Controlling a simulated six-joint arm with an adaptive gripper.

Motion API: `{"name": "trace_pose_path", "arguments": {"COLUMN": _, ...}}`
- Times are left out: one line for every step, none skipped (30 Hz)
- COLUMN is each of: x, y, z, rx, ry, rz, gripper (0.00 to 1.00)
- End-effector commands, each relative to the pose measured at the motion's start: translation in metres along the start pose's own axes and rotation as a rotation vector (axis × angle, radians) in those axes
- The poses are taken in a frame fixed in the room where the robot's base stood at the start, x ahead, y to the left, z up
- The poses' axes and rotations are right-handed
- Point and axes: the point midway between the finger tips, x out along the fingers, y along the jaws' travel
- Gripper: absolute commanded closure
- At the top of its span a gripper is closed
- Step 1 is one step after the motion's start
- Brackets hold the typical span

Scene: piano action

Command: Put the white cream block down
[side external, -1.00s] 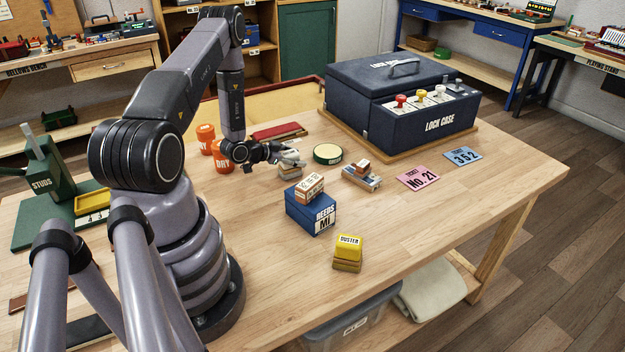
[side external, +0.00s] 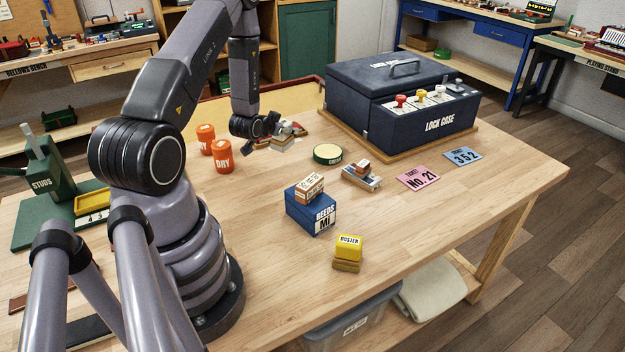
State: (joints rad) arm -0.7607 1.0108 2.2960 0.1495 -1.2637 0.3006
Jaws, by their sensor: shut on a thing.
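The white cream block (side external: 282,146) is small and pale and hangs at the fingers of my gripper (side external: 286,133). The fingers are shut on it, and they partly hide it. It appears held above the wooden table, left of the round green tin and in front of a red flat piece. The exact gap below it cannot be told from this view.
Orange DRY tubs (side external: 222,157) stand left of my gripper. The round green tin (side external: 327,154), a small stack of blocks (side external: 362,176), the blue reeds box (side external: 310,213) and the yellow duster block (side external: 349,247) stand nearby. The lock case (side external: 430,115) is at the back right.

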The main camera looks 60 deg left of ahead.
Motion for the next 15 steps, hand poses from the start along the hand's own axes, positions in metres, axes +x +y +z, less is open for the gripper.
{"name": "trace_pose_path", "arguments": {"x": -0.001, "y": -0.003, "z": 0.005, "rx": -0.036, "ry": -0.021, "rz": -0.066, "gripper": 0.93}}
{"name": "trace_pose_path", "arguments": {"x": -0.001, "y": -0.006, "z": 0.008, "rx": -0.062, "ry": -0.034, "rz": -0.112, "gripper": 0.93}}
{"name": "trace_pose_path", "arguments": {"x": -0.004, "y": -0.010, "z": 0.013, "rx": -0.095, "ry": -0.051, "rz": -0.173, "gripper": 0.93}}
{"name": "trace_pose_path", "arguments": {"x": -0.006, "y": -0.013, "z": 0.016, "rx": -0.121, "ry": -0.065, "rz": -0.218, "gripper": 0.93}}
{"name": "trace_pose_path", "arguments": {"x": -0.008, "y": -0.017, "z": 0.020, "rx": -0.145, "ry": -0.078, "rz": -0.264, "gripper": 0.93}}
{"name": "trace_pose_path", "arguments": {"x": -0.012, "y": -0.021, "z": 0.025, "rx": -0.180, "ry": -0.095, "rz": -0.325, "gripper": 0.93}}
{"name": "trace_pose_path", "arguments": {"x": -0.016, "y": -0.024, "z": 0.028, "rx": -0.206, "ry": -0.108, "rz": -0.372, "gripper": 0.93}}
{"name": "trace_pose_path", "arguments": {"x": -0.020, "y": -0.026, "z": 0.032, "rx": -0.231, "ry": -0.120, "rz": -0.418, "gripper": 0.93}}
{"name": "trace_pose_path", "arguments": {"x": -0.026, "y": -0.030, "z": 0.037, "rx": -0.267, "ry": -0.137, "rz": -0.481, "gripper": 0.93}}
{"name": "trace_pose_path", "arguments": {"x": -0.031, "y": -0.033, "z": 0.041, "rx": -0.293, "ry": -0.150, "rz": -0.528, "gripper": 0.93}}
{"name": "trace_pose_path", "arguments": {"x": -0.037, "y": -0.035, "z": 0.044, "rx": -0.320, "ry": -0.163, "rz": -0.575, "gripper": 0.93}}
{"name": "trace_pose_path", "arguments": {"x": -0.045, "y": -0.037, "z": 0.050, "rx": -0.357, "ry": -0.180, "rz": -0.639, "gripper": 0.93}}
{"name": "trace_pose_path", "arguments": {"x": -0.052, "y": -0.039, "z": 0.053, "rx": -0.382, "ry": -0.193, "rz": -0.686, "gripper": 0.93}}
{"name": "trace_pose_path", "arguments": {"x": -0.059, "y": -0.041, "z": 0.057, "rx": -0.411, "ry": -0.206, "rz": -0.734, "gripper": 0.93}}
{"name": "trace_pose_path", "arguments": {"x": -0.070, "y": -0.042, "z": 0.062, "rx": -0.445, "ry": -0.223, "rz": -0.798, "gripper": 0.94}}
